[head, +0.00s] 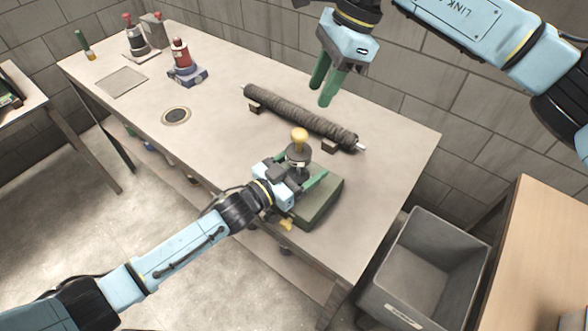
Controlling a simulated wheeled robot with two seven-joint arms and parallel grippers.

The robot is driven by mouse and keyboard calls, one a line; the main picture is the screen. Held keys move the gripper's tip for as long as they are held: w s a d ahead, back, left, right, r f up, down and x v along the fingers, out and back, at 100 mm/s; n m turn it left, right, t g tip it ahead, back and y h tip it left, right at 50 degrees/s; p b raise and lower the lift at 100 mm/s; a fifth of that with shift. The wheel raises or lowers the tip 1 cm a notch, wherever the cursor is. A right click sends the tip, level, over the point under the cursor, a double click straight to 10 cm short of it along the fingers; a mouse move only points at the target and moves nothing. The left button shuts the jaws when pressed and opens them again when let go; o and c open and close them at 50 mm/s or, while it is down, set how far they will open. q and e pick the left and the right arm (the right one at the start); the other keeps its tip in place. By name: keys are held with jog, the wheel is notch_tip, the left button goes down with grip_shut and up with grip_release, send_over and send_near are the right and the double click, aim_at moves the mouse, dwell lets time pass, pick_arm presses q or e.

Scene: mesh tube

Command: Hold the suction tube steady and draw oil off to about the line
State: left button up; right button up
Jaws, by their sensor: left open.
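A long dark mesh-wrapped tube (302,118) lies across small brown supports on the table, with a pale metal end at the right. Nearer the front edge is a dark upright fitting with a yellow knob (299,137), above a green block (322,203). My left gripper (306,182) is open, its green fingers low at this fitting and over the block; any contact is hidden. My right gripper (321,95) is open and empty, pointing down above and behind the tube. I cannot make out oil or a level line.
A red-topped device (181,58), a grey plate (122,82), a round dark disc (176,116) and a small green-handled tool (84,45) are on the table's left half. A grey bin (455,245) stands right of the table. The table's right end is clear.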

pick_arm(q)
jog(key=c, duration=1.2)
jog(key=shift+o, duration=0.2)
